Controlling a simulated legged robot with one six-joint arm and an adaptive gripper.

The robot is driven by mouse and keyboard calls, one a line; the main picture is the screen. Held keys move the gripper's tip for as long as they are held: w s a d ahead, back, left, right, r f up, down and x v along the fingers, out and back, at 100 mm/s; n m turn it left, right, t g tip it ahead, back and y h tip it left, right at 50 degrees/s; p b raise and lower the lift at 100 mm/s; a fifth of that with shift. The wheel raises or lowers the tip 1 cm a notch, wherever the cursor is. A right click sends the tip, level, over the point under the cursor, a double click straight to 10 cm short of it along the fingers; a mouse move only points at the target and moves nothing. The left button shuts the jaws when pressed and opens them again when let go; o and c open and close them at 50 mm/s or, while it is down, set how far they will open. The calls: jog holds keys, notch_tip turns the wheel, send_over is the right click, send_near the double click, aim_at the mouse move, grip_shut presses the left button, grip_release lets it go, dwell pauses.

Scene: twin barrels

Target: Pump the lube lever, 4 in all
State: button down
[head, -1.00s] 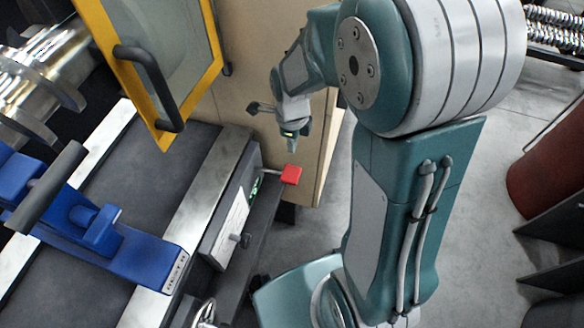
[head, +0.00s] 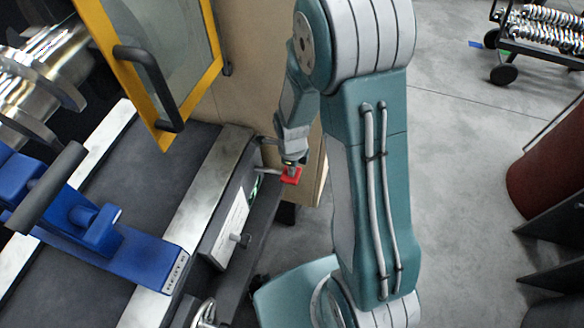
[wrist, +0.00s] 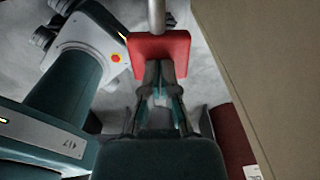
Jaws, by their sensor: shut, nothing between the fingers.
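The lube lever has a red block handle (head: 291,177) on a thin metal rod. It sticks out from the side of the machine housing. It also shows in the wrist view as a red block (wrist: 160,45) with a grey rod above it. My gripper (head: 291,165) is directly above the red handle in the head view, with its tip at or touching its top. In the wrist view my gripper's fingertips (wrist: 160,68) are together and overlap the handle's lower edge. Nothing is between the fingers. Whether they press on it I cannot tell.
A yellow-framed door (head: 160,60) with a black handle stands left of my arm. A blue vise (head: 100,235) sits on the machine bed. A tan panel (head: 262,60) is close behind my gripper. A dark red drum (head: 550,160) stands at the right. Grey floor is clear between.

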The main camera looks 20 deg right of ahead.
jog(key=f, duration=0.4)
jog(key=shift+s+d+f, duration=0.3)
jog(key=shift+d+f, duration=0.05)
jog(key=shift+f, duration=0.05)
jog(key=shift+s+f, duration=0.1)
jog(key=shift+f, duration=0.1)
jog(key=shift+d+r, duration=0.2)
jog(key=shift+r, duration=0.05)
jog(key=s+d+r, duration=0.1)
jog(key=d+r, duration=0.1)
jog(key=r, duration=0.4)
jog(key=s+d+r, duration=0.1)
jog(key=d+r, duration=0.1)
jog(key=r, duration=0.4)
jog(key=shift+s+d+r, duration=0.15)
jog(key=shift+s+r, duration=0.15)
jog(key=shift+s, duration=0.1)
